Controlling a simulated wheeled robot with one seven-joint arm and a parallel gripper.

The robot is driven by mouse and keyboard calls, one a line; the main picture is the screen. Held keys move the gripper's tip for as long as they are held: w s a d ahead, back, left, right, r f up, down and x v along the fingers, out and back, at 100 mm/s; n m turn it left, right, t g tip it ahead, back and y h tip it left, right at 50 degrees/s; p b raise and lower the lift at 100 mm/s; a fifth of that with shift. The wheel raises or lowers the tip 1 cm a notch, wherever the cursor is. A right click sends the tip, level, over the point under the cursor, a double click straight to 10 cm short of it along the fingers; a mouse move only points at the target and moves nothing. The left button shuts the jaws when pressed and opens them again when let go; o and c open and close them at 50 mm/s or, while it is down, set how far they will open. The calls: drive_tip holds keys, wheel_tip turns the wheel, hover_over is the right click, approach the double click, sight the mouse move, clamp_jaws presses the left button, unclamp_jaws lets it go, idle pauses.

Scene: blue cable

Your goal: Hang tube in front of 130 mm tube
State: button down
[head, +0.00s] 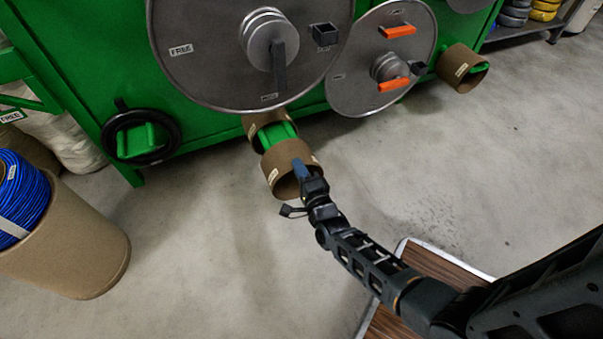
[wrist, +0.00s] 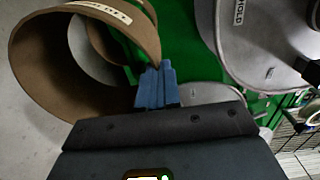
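A brown cardboard tube (head: 278,181) with a white label is at the front end of a green peg (head: 277,136) on the green machine. A second brown tube (head: 256,121) sits around the same peg behind it, closer to the machine. My gripper (head: 300,170) is at the right side of the front tube. In the wrist view the blue fingers (wrist: 156,86) are close together on the wall of the front tube (wrist: 30,60), which fills the left side. The label sizes are too small to read. I cannot tell how far the peg reaches into the front tube.
Another brown tube (head: 456,68) hangs on a green peg at the right. Large grey discs (head: 210,75) stand above the pegs. A black ring (head: 165,150) hangs at the left. A cardboard drum (head: 85,250) with blue cable (head: 20,190) stands at lower left. The floor between is clear.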

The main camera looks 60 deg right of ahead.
sight(286, 145)
drive_tip(key=shift+b+x, duration=0.95)
drive_tip(key=shift+x, duration=3.75)
drive_tip(key=shift+f, duration=0.45)
idle(0.9)
drive_tip(key=c, duration=0.7)
unclamp_jaws()
idle(0.3)
drive_tip(key=shift+f, duration=0.2)
idle(0.3)
